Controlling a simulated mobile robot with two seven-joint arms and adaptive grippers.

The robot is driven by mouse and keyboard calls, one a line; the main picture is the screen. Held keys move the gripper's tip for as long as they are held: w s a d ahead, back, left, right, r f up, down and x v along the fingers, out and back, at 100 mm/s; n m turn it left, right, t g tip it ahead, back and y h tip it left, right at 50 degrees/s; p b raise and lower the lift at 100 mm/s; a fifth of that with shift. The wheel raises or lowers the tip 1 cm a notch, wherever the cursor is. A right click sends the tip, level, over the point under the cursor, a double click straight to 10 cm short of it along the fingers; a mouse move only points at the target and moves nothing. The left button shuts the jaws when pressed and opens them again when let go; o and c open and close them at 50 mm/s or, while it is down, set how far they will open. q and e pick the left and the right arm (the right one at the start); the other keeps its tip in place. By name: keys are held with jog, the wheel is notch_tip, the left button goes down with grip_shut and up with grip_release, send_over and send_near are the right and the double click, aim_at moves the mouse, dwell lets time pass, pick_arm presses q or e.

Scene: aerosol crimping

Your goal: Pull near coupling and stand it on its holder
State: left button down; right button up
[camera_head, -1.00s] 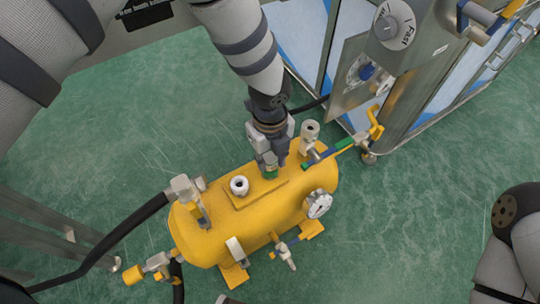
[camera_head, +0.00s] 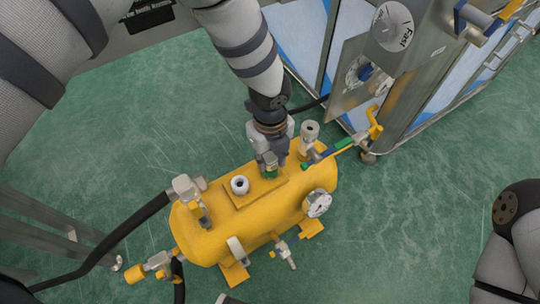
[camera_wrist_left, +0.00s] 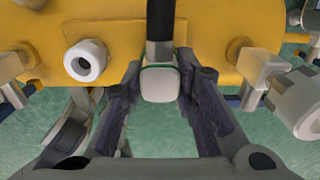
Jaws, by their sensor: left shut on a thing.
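My left gripper (camera_head: 270,168) reaches down onto the top of the yellow tank (camera_head: 215,235), toward its far right end. In the left wrist view its two fingers (camera_wrist_left: 160,100) close on the sides of a pale grey, block-shaped coupling (camera_wrist_left: 160,85) with a thin green edge. A dark rod or hose runs up from it.
A grey valve fitting (camera_head: 309,132) stands close right of the gripper. Another valve (camera_head: 188,188) with a black hose (camera_head: 110,240) is at the tank's left. A gauge (camera_head: 317,204) is on its near side. A metal cabinet (camera_head: 400,90) stands at upper right. Green floor surrounds the tank.

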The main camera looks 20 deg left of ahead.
pick_arm(q)
jog(key=c, duration=1.2)
grip_release()
notch_tip(320, 180, up, 12)
